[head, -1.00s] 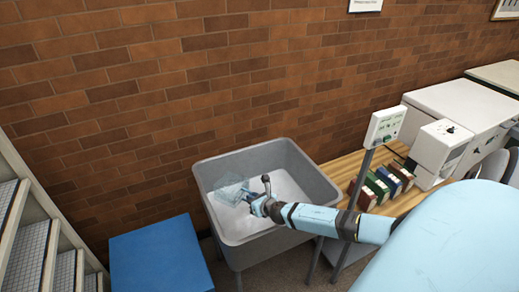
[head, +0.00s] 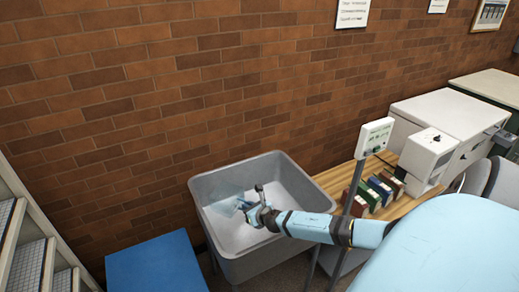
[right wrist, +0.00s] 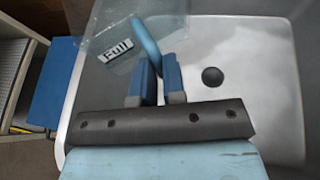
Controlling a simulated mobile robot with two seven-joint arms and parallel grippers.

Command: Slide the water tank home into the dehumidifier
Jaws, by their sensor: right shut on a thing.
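The water tank is a clear, see-through box with a "Full" label and a blue handle; it shows best in the right wrist view (right wrist: 112,38). My right gripper (right wrist: 158,72) is shut on the blue handle. In the head view my right gripper (head: 246,207) is over the grey sink (head: 203,192), and the tank shows there only faintly. Its exact tilt and any water in it cannot be told. I cannot tell surely which thing is the dehumidifier; a white unit with a dark knob (head: 428,152) stands on the wooden table at right. My left gripper is not in view.
A drain hole (right wrist: 212,76) shows in the sink floor. Several books (head: 376,191) and a panel on a post (head: 375,138) stand right of the sink. A blue box (head: 155,265) and shelving (head: 28,245) are at left. The brick wall is behind.

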